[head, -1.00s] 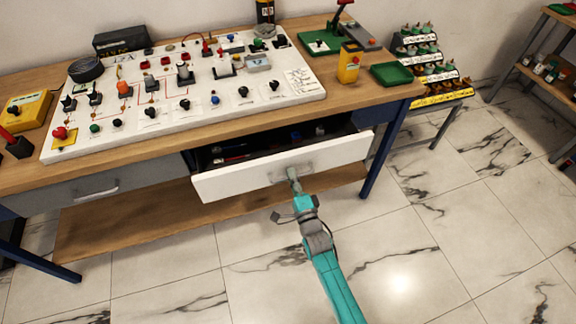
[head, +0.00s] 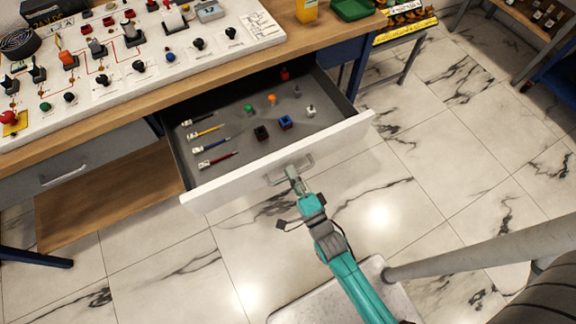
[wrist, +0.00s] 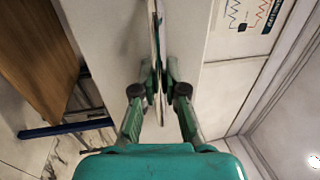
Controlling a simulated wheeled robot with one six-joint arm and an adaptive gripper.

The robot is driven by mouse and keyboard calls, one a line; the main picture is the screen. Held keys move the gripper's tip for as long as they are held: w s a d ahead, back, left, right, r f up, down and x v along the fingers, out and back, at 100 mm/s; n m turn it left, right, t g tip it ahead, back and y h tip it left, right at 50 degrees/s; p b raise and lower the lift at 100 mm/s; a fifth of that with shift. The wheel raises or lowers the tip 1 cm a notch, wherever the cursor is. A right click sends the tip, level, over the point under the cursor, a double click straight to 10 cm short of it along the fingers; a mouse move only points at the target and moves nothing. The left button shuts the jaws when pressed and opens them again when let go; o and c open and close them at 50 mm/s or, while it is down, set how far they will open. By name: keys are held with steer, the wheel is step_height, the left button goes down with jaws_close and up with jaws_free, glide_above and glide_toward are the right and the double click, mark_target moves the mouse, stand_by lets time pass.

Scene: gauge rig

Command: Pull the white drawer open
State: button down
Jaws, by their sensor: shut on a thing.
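The white drawer (head: 226,186) under the workbench is pulled well out, and its inside shows in the head view. Its metal bar handle (head: 302,163) is on the middle right of the white front. My gripper (head: 295,179) is at the handle. In the wrist view my gripper (wrist: 158,85) has its two fingers on either side of the thin handle (wrist: 155,45), shut on it. The drawer front (wrist: 112,45) also shows in the wrist view, beside the fingers.
In the drawer lie several screwdriver-like tools (head: 208,131) and small coloured parts (head: 285,122). A grey closed drawer (head: 75,168) is to the left. A white board with knobs (head: 120,75) lies on the wooden bench (head: 281,50).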

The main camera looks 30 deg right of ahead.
steer(key=shift+s, duration=0.1)
steer(key=c, duration=1.2)
jaws_free()
steer(key=shift+s, duration=0.1)
steer(key=s+f, duration=0.2)
steer(key=s, duration=0.9)
steer(key=shift+s+f, duration=0.15)
steer(key=shift+s, duration=0.15)
steer(key=s+r+n+g, duration=0.5)
steer(key=s+r+n, duration=0.9)
steer(key=s+n, duration=0.2)
steer(key=shift+s+r+n, duration=0.4)
steer(key=shift+n, duration=0.6)
